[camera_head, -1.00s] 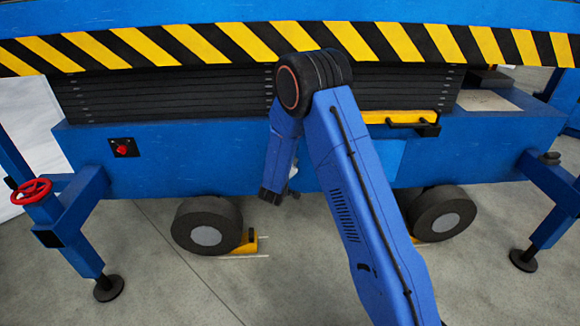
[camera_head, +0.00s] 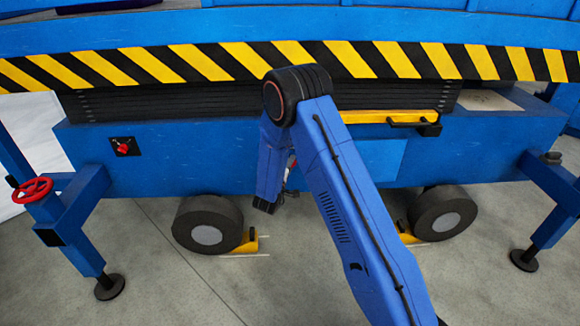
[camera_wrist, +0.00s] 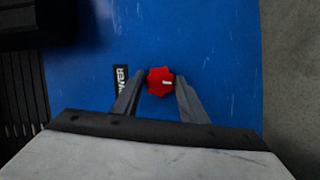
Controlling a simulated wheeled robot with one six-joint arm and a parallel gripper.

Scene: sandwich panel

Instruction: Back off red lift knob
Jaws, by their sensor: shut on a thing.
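A red lobed knob (camera_wrist: 160,82) with a white mark sits on the blue panel in the wrist view. My gripper (camera_wrist: 160,80) has its two grey fingers shut on the knob from either side. A dark label (camera_wrist: 121,80) with the letters "OWER" stands beside it, partly covered by the left finger. In the head view my arm hides the gripped knob and most of the gripper. Another red knob (camera_head: 123,147) on a black plate is at the left of the blue chassis, well apart from my arm.
The lift's striped platform edge (camera_head: 200,62) runs across above the dark folded stack (camera_head: 170,100). A red handwheel (camera_head: 32,190) tops the left outrigger. Wheels (camera_head: 207,224) and yellow chocks (camera_head: 247,243) stand below. A yellow bar (camera_head: 370,116) is at the right.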

